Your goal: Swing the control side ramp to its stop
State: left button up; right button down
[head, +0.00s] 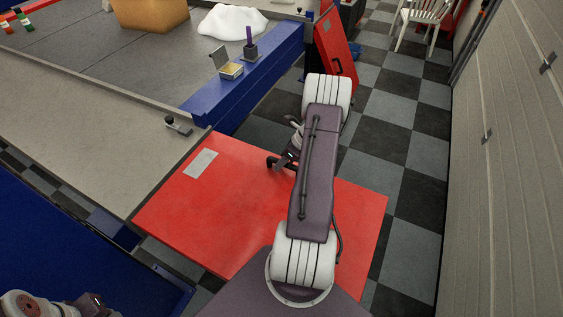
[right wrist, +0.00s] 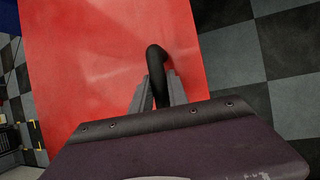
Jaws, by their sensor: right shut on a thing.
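The red ramp panel (head: 222,205) lies in the middle of the head view, beside the end of the grey lift deck (head: 95,115). A pale label (head: 201,163) is on it. My right gripper (head: 284,162) is over the panel's far right part, shut on its black handle (head: 271,161). In the right wrist view, the handle (right wrist: 157,62) curves up between the grey fingers of my right gripper (right wrist: 158,92), with the red panel (right wrist: 100,60) behind. My arm hides part of the panel. Part of my left arm shows at the bottom left; its fingers are not clear.
A blue beam (head: 245,85) carries a small open box (head: 228,66) and a purple-handled tool (head: 251,45). Another red panel (head: 335,45) stands farther back. A ribbed wall (head: 510,150) bounds the right. Checkered floor (head: 400,150) is clear between.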

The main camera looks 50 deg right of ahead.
jog(key=shift+w+d+r, duration=0.15)
jog(key=shift+r, duration=0.15)
jog(key=c, duration=1.6)
grip_release()
jog(key=shift+c, duration=0.2)
jog(key=o, duration=0.3)
jog(key=shift+o, duration=0.2)
jog(key=shift+a, duration=0.2)
jog(key=v, duration=0.9)
jog(key=shift+b, duration=0.4)
